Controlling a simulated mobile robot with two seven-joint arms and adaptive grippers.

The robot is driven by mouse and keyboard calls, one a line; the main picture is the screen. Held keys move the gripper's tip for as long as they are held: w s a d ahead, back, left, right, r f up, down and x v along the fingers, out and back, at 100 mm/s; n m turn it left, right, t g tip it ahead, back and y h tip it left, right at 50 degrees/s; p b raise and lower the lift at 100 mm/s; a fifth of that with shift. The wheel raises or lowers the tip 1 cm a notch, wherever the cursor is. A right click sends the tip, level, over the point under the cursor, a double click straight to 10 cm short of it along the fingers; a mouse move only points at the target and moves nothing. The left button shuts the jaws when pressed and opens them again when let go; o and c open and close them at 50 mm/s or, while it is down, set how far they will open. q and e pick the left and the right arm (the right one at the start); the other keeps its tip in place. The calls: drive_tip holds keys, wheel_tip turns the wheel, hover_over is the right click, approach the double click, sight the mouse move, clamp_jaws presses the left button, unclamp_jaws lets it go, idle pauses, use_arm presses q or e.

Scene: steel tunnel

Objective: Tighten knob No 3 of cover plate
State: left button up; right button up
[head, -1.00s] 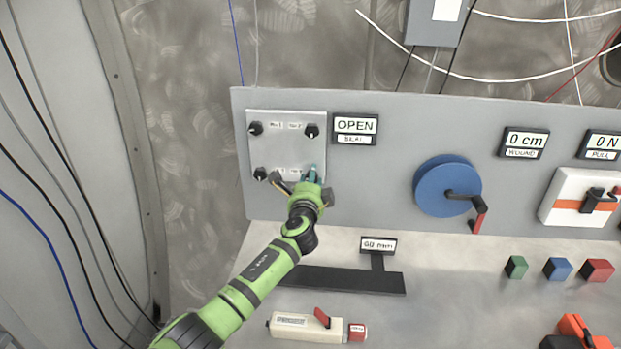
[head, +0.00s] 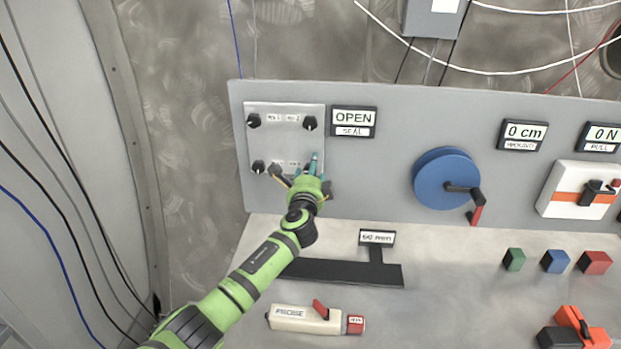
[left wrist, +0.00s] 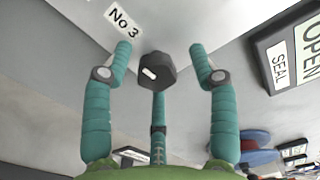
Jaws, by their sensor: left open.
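The cover plate (head: 286,150) is a light metal square on the left of the upright grey panel, with black knobs near its corners. In the left wrist view the label "No 3" (left wrist: 123,18) is beside a dark knob (left wrist: 155,72) with a white mark. My left gripper (head: 299,172) is at the plate's lower right corner and hides the knob there in the head view. In the left wrist view its teal fingers (left wrist: 160,50) are open, one on each side of knob No 3, with visible gaps. A third finger is below it. My right gripper is not in view.
An "OPEN / SEAL" sign (head: 353,121) is just right of the plate. A blue reel (head: 442,178) with a crank is farther right.

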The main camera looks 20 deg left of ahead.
use_arm(q)
drive_tip(key=v, duration=1.2)
drive_tip(key=shift+d, duration=0.15)
drive_tip(key=shift+w, duration=0.15)
